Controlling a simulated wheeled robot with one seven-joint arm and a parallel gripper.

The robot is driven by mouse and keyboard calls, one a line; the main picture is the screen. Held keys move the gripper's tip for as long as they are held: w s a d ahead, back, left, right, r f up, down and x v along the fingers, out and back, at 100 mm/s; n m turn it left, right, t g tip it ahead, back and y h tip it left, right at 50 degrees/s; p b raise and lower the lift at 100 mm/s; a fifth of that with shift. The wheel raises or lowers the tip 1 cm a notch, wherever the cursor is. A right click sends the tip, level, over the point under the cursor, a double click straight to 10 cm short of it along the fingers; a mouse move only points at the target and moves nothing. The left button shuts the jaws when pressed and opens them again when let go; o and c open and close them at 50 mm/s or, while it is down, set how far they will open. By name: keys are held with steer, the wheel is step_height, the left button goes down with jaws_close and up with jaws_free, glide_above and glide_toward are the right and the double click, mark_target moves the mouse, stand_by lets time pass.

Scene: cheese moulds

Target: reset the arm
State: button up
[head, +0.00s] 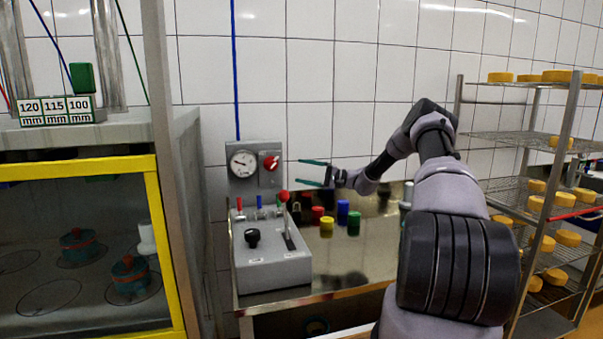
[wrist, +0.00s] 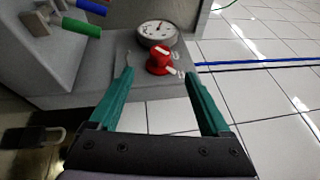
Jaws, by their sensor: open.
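My gripper (head: 300,172) is open and its two green fingers hold nothing. My arm reaches forward over the steel table, and the fingers point left toward the grey wall panel. The red knob (head: 271,162) and round gauge (head: 243,163) are on that panel. In the wrist view, my gripper (wrist: 160,73) has the red knob (wrist: 160,62) just beyond and between its fingertips, apparently apart from them. The gauge (wrist: 156,32) shows behind the knob.
A grey control box (head: 270,268) with a black knob and a red-topped lever stands below the panel. Red, yellow (head: 326,227), blue and green pieces stand on the steel table (head: 375,250). A yellow-framed cabinet (head: 163,240) is left; a cheese rack (head: 559,165) is right.

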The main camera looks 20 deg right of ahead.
steer(key=s+a+r+n+g+h, duration=0.2)
steer(key=s+a+r+g+h, duration=0.15)
steer(key=s+a+r, duration=0.45)
steer(key=s+a+r+n+g+h, duration=0.2)
steer(key=s+a+r+g+h, duration=0.25)
steer(key=s, duration=0.55)
steer(key=s+d+r+t+h, duration=0.2)
steer(key=s+r, duration=0.1)
steer(key=s, duration=0.7)
steer(key=s+d+r+m+t+h, duration=0.1)
steer(key=s+d+r+t+h, duration=0.1)
steer(key=s, duration=0.8)
steer(key=s+d+r+m+t+h, duration=0.1)
steer(key=s+d+r+t+h, duration=0.2)
steer(key=s, duration=0.7)
steer(key=shift+s+r+t+h, duration=0.25)
steer(key=shift+r+h, duration=0.25)
steer(key=shift+r, duration=0.25)
